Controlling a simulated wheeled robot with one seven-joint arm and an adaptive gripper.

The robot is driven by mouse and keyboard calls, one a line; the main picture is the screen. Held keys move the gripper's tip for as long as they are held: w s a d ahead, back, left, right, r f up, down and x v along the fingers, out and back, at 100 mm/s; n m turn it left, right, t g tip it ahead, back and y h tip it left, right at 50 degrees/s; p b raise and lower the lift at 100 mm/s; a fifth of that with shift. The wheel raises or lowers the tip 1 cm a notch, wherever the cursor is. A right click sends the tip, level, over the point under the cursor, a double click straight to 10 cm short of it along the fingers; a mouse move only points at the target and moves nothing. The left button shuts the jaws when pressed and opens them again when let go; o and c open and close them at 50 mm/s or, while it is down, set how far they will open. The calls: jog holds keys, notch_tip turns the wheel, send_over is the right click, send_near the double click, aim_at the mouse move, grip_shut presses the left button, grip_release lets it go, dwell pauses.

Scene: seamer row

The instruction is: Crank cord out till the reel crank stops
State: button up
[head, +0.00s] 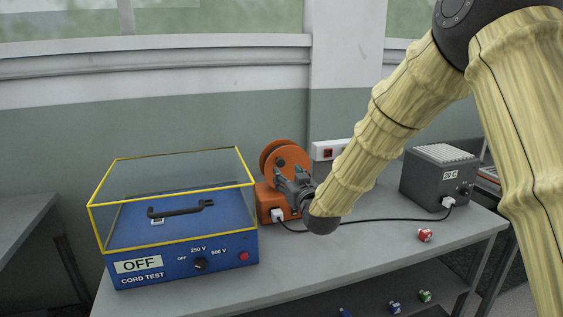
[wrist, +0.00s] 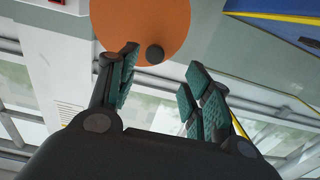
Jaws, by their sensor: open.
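The orange cord reel (head: 270,158) stands on its orange base (head: 265,203) near the middle of the bench, and its disc (wrist: 120,20) fills the top of the wrist view. A dark round knob, seemingly the crank's handle, shows on the disc's face (wrist: 155,53). My gripper (head: 283,177) is in front of the reel's face. In the wrist view my gripper (wrist: 163,64) is open, with the knob between and slightly beyond its green-padded fingertips. I cannot tell whether either finger touches it. My fingers hide part of the reel in the head view.
A blue cord tester (head: 180,265) reading OFF, under a yellow-edged clear cover, stands left. A black cord (head: 375,219) runs along the bench to a grey box (head: 425,180) marked 20 C. A red block (head: 425,235) lies near the front edge. Small blocks sit on the lower shelf.

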aim_at(281, 164)
jog(key=x, duration=0.5)
jog(key=p+x, duration=0.1)
jog(key=x, duration=0.2)
jog(key=shift+w+d+r, duration=0.1)
jog(key=shift+d+r, duration=0.05)
jog(key=shift+d, duration=0.25)
jog(key=shift+x, duration=0.95)
jog(key=shift+c, duration=0.4)
grip_shut()
